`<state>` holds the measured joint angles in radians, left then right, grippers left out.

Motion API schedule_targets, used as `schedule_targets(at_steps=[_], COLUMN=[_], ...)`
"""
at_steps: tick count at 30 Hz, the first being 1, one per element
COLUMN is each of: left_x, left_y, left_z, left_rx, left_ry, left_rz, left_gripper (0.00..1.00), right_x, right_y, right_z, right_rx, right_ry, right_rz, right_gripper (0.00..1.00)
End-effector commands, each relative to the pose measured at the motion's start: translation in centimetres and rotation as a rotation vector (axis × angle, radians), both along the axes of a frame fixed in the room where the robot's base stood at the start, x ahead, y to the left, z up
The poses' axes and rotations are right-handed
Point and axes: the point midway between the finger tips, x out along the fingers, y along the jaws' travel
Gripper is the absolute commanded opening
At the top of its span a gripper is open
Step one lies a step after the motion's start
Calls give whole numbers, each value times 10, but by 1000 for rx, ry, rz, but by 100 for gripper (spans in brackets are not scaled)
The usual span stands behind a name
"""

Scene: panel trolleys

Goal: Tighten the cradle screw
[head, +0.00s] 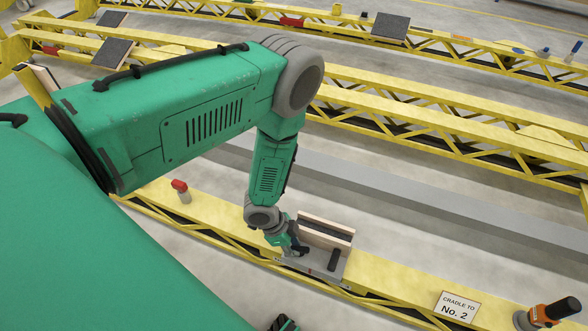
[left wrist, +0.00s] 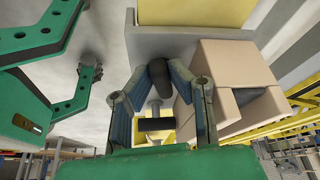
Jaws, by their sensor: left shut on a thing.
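The grey cradle (head: 300,263) sits on the yellow trolley beam and bears a wooden-edged block. My left gripper (head: 296,248) reaches down at its left end. In the left wrist view, my left gripper's fingers (left wrist: 157,78) close around the cradle screw, whose black crossbar (left wrist: 155,124) has a short grey shaft. A rounded black handle (left wrist: 158,73) shows at the fingertips; I cannot tell whether they touch it. In the head view a black handle (head: 333,260) stands on the cradle, and the screw is hidden. My right gripper (left wrist: 88,50) appears open and empty in the left wrist view.
A "Cradle to No. 2" sign (head: 457,306) and an orange-and-black tool (head: 550,313) are at the lower right. More yellow trolleys (head: 440,110) lie behind, with bare floor between.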

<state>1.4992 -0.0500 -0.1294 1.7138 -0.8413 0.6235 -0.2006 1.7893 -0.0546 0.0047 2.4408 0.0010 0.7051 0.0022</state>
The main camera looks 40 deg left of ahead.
Motion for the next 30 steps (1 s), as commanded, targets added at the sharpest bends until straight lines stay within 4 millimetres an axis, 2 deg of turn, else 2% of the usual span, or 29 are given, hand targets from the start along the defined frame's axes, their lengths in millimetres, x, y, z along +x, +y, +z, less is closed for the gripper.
schedule_targets(at_steps=[9,10,11,12,30], left_x=[0,0,0,0,3], left_y=[-2,-2,-2,-2,1], left_z=[-1,-1,-1,-1,1], left_rx=[-4,-4,-4,-3,1], left_ry=[-1,-1,-1,-1,-8], left_rz=[-2,-2,-2,0,13], left_gripper=[0,23,33,35,35], right_x=[0,0,0,0,-2], right_y=[0,0,0,0,0], right_z=[0,0,0,0,1], right_rx=[0,0,0,0,0], right_ry=[0,0,0,0,-3], right_rz=[0,0,0,0,0], right_gripper=[0,0,0,0,0])
